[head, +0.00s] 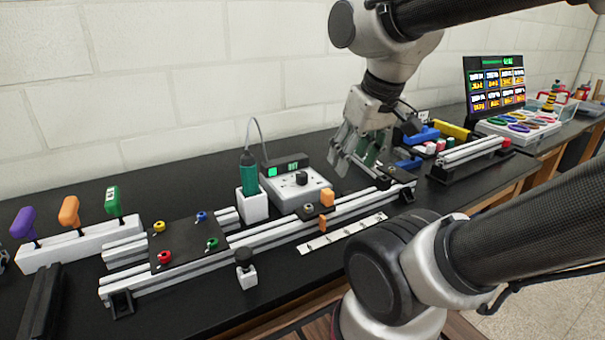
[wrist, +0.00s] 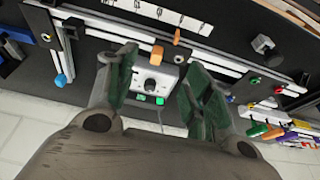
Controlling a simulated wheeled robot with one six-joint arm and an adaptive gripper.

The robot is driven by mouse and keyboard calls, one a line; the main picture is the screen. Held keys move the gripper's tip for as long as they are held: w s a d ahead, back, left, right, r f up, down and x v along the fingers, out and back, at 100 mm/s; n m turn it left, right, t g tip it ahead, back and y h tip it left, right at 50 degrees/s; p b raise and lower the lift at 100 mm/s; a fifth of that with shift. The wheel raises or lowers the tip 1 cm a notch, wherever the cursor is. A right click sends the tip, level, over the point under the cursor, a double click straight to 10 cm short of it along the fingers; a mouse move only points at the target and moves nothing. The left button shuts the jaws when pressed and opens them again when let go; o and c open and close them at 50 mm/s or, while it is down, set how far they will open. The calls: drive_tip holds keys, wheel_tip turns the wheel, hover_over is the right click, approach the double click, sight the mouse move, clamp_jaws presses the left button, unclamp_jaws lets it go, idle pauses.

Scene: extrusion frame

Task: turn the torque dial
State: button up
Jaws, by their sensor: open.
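The torque dial (head: 301,178) is a black round knob on top of a white box (head: 318,194) behind the extrusion frame. A small dark display (head: 285,166) with green lit marks stands behind it. In the wrist view the dial (wrist: 152,85) appears between my two green-padded fingers, with the box below them. My gripper (head: 349,164) is open and empty. In the head view it is above and to the right of the dial, apart from it, with fingers pointing down.
A green electric screwdriver (head: 248,173) stands in a white holder left of the box, its cable rising behind. The aluminium extrusion frame (head: 265,240) with an orange clip (head: 326,197) runs in front. Blue and yellow items and a rail assembly (head: 470,155) lie to the right.

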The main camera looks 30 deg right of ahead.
drive_tip(key=w+f+g, duration=0.3)
drive_tip(key=w, duration=0.3)
drive_tip(key=m+g, duration=0.1)
drive_tip(key=m, duration=0.7)
hover_over(302, 174)
drive_tip(key=shift+w+f, duration=0.1)
drive_tip(key=shift+f, duration=0.85)
drive_tip(key=shift+f+m, duration=0.2)
drive_tip(key=shift+m, duration=0.1)
wheel_tip(302, 174, down, 7)
drive_tip(key=shift+f, duration=0.2)
drive_tip(key=shift+c, duration=0.4)
drive_tip(key=c, duration=0.9)
